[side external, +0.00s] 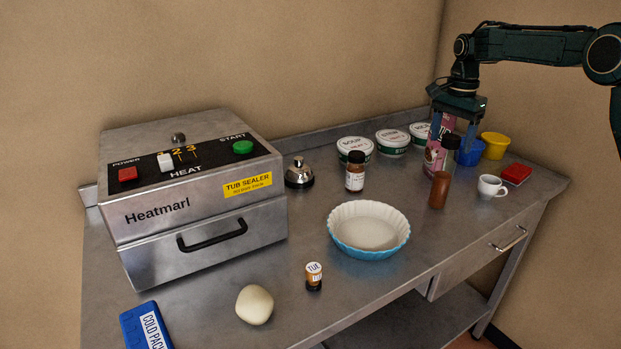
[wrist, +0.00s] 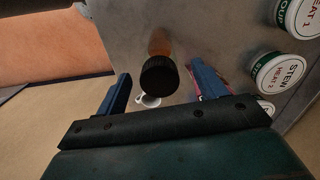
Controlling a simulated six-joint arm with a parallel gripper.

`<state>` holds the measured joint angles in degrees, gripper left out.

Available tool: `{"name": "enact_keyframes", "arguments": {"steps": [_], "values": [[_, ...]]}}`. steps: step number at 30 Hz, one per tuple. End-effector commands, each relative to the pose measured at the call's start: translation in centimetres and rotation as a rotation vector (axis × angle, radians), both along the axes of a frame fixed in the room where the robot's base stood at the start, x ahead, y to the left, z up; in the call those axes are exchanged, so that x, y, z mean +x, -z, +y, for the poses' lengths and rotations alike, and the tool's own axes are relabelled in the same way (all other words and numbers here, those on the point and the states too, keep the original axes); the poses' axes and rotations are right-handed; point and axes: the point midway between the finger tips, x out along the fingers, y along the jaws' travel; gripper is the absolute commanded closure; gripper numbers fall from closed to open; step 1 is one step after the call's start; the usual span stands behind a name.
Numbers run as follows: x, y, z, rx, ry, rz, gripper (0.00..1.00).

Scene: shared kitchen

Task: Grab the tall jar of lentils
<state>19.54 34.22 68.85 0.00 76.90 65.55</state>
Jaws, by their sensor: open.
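In the wrist view the jar's round black lid (wrist: 160,76) shows between the two blue fingers, apart from both. The lid hides most of the jar's body there.
A white cup (side external: 491,187), red block (side external: 517,174), blue tub (side external: 470,153) and yellow tub (side external: 494,146) are at right. A pie dish (side external: 368,229) sits mid-table.

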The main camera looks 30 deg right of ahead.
Motion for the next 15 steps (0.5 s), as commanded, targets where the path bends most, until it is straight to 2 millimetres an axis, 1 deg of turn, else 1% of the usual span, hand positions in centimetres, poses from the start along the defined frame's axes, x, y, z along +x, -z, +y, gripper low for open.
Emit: {"name": "enact_keyframes", "arguments": {"steps": [3, 9, 15], "values": [[-0.1, 1.5, -0.1, 0.001, 0.001, 0.003, 0.3], [-0.1, 3.4, -0.1, 0.0, 0.0, 0.002, 0.3], [-0.1, 3.8, -0.1, 0.0, 0.0, 0.001, 0.3]]}}
